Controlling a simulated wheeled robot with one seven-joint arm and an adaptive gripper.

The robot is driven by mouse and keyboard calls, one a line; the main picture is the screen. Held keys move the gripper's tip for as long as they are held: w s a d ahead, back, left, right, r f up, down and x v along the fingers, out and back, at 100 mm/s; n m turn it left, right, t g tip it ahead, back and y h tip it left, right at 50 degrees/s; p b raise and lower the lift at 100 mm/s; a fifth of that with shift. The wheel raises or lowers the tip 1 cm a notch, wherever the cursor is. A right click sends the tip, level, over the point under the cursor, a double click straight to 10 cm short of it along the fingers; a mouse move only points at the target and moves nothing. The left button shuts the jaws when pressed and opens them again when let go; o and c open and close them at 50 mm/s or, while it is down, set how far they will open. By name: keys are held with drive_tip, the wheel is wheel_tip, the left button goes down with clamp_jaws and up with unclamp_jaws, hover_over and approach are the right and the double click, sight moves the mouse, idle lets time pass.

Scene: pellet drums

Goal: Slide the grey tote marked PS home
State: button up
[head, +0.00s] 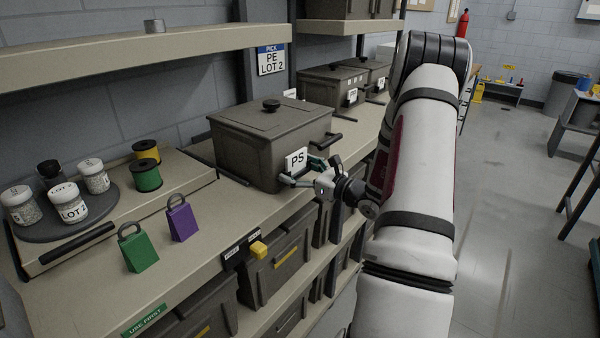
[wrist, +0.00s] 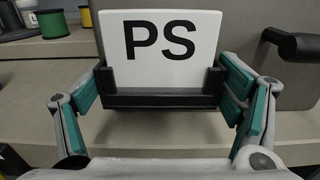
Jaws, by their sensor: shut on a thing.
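The grey tote marked PS (head: 245,150) stands upright on the counter in the middle of the head view. Its lid with a black knob is on. A white PS card (wrist: 160,47) sits in a black card holder (wrist: 160,99) on its front. My gripper (head: 303,172) is at this front face. In the wrist view, my gripper's teal-padded fingers (wrist: 163,85) are shut on the card holder, one at each side. A black handle (wrist: 295,45) on the tote is to the right, outside the fingers. The tote's underside is hidden.
More lidded grey totes (head: 333,88) stand farther back on the counter. A turntable with jars (head: 68,203), two spools (head: 146,175), and green (head: 140,252) and purple (head: 181,222) tags lie to the left. An upper shelf (head: 150,48) overhangs behind.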

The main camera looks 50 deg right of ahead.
sight(282, 163)
drive_tip(key=shift+w, duration=0.1)
drive_tip(key=shift+w+a+b, duration=0.15)
drive_tip(key=shift+w+b, duration=0.55)
drive_tip(key=shift+w, duration=0.75)
drive_tip(key=shift+w+a+b, duration=0.15)
drive_tip(key=shift+w+b, duration=0.5)
drive_tip(key=shift+w, duration=0.8)
drive_tip(key=shift+w+a+b, duration=0.15)
drive_tip(key=shift+w+b, duration=0.55)
drive_tip(key=shift+w, duration=0.8)
drive_tip(key=shift+w+a+b, duration=0.1)
drive_tip(key=shift+w+b, duration=0.55)
drive_tip(key=shift+w, duration=0.85)
drive_tip(key=shift+w+a+b, duration=0.15)
drive_tip(key=shift+w+b, duration=0.55)
drive_tip(key=shift+w, duration=0.8)
drive_tip(key=shift+w+a+b, duration=0.1)
drive_tip(key=shift+w+b, duration=0.55)
drive_tip(key=shift+w, duration=0.85)
